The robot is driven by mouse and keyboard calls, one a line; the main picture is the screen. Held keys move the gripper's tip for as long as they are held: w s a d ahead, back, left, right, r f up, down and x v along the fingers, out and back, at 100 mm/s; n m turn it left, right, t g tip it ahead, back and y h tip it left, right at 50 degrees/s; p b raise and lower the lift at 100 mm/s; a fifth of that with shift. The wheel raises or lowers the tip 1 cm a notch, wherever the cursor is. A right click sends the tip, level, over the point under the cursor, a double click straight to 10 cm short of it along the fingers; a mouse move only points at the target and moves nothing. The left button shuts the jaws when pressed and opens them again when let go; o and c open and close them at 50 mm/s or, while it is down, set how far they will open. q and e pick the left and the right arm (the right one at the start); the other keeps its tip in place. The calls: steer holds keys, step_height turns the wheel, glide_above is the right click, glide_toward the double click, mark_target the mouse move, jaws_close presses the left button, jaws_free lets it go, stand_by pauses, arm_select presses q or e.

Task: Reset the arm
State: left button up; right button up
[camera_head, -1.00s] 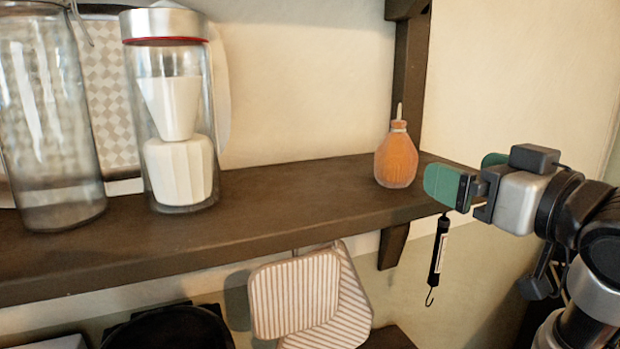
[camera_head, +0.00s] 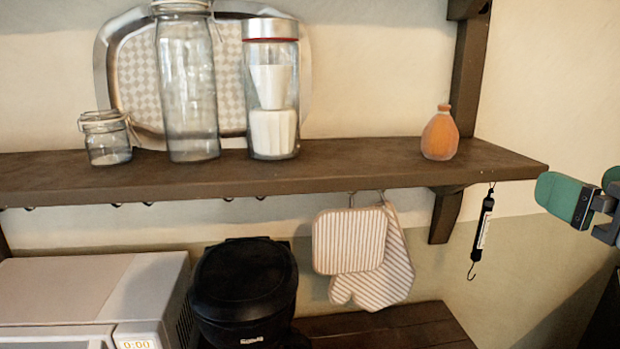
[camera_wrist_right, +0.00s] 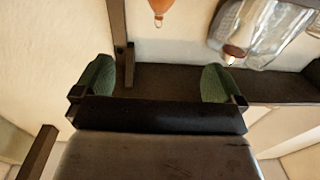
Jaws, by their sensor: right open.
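My right gripper (camera_head: 588,198) is at the right edge of the head view, just off the right end of the wooden shelf (camera_head: 340,165). It is open, with green finger pads and nothing between them; part of it is cut off by the frame. In the right wrist view both fingers of the right gripper (camera_wrist_right: 158,82) stand wide apart, with the shelf beyond them. My left gripper is not in view.
Glass jars (camera_head: 190,100) and a metal tray (camera_head: 125,75) stand on the shelf's left half. A black hook scale (camera_head: 484,228) hangs near the gripper. Striped oven mitts (camera_head: 385,265) hang below. A microwave (camera_head: 80,290) and a black appliance (camera_head: 243,285) stand lower.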

steer(key=w+a+f+g+h, duration=0.15)
steer(key=f+g, duration=0.25)
steer(key=f, duration=1.2)
steer(key=a+f+g+h, duration=0.1)
steer(key=a+f+g, duration=0.25)
steer(key=f, duration=1.35)
steer(key=s+a+f+g, duration=0.2)
steer(key=s+f+g, duration=0.1)
steer(key=s+f, duration=0.6)
steer(key=s+a+f+g, duration=0.2)
steer(key=s+f+g, duration=0.2)
steer(key=s+f, duration=0.45)
step_height(320, 180, down, 25)
steer(key=s+d+f+g, duration=0.2)
steer(key=s+d+f, duration=0.1)
steer(key=s+f, duration=1.3)
steer(key=shift+f+h, duration=0.45)
steer(key=shift+s, duration=0.1)
